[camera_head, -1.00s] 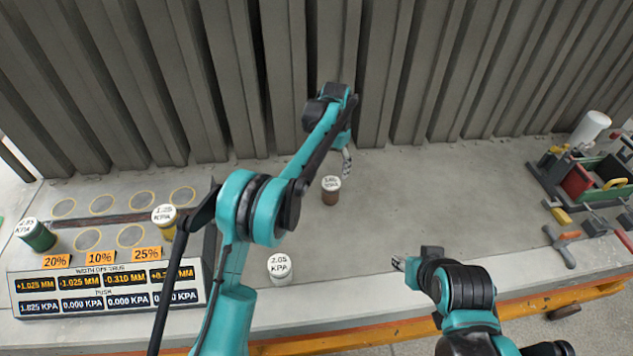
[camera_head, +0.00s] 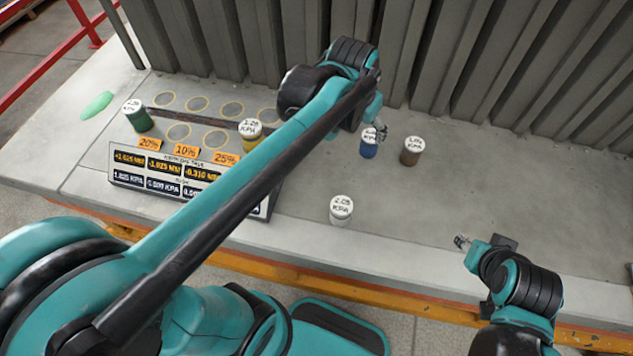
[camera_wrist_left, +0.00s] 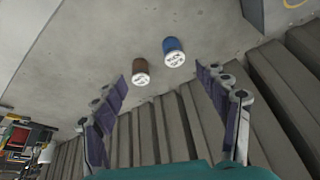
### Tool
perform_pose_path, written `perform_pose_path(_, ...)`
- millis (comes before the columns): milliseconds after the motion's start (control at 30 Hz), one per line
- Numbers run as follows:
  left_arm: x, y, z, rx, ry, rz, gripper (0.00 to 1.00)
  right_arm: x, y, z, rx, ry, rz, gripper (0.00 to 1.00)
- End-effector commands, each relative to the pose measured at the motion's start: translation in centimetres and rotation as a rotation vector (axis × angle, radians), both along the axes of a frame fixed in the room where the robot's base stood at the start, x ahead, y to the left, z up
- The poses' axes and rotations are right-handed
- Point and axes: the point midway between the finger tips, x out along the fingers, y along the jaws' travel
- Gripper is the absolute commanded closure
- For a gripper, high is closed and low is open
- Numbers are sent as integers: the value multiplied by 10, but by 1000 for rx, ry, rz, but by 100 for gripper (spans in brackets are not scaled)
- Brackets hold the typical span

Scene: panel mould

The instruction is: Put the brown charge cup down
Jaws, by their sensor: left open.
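The brown charge cup (camera_head: 411,152) stands upright on the grey slab, with a white labelled lid. It also shows in the left wrist view (camera_wrist_left: 139,72), ahead of the fingers. My left gripper (camera_head: 381,132) is up and left of it in the head view, close to a blue cup (camera_head: 369,147). In the left wrist view the fingers of my left gripper (camera_wrist_left: 160,80) are spread wide with nothing between them, and both cups stand clear of them. My right gripper (camera_head: 462,241) is low at the right, away from the cups; its jaws are too small to read.
A white cup (camera_head: 341,209) stands near the slab's front edge. A green cup (camera_head: 138,116) and a yellow cup (camera_head: 249,133) stand by the ringed rack with its display panel (camera_head: 150,172). Ribbed grey panels (camera_head: 480,60) rise behind. The slab right of the brown cup is clear.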

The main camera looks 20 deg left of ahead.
Motion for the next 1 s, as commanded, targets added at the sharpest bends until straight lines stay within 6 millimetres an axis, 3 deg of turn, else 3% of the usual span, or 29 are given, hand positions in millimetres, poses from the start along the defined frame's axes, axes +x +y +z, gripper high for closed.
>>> perform_pose_path(33,-22,8,-3,-7,-24,25,27,0,0,0,0,0,0,60)
perform_pose_path(200,-82,27,-23,-35,-112,105,27,0,0,0,0,0,0,60)
perform_pose_path(400,-129,40,-53,-60,-192,174,27,0,0,0,0,0,0,60)
perform_pose_path(567,-143,44,-66,-69,-221,198,27,0,0,0,0,0,0,60)
perform_pose_path(867,-144,44,-68,-70,-225,202,27,0,0,0,0,0,0,60)
perform_pose_path(1000,-144,44,-82,-70,-225,201,27,0,0,-15,0,0,0,60)
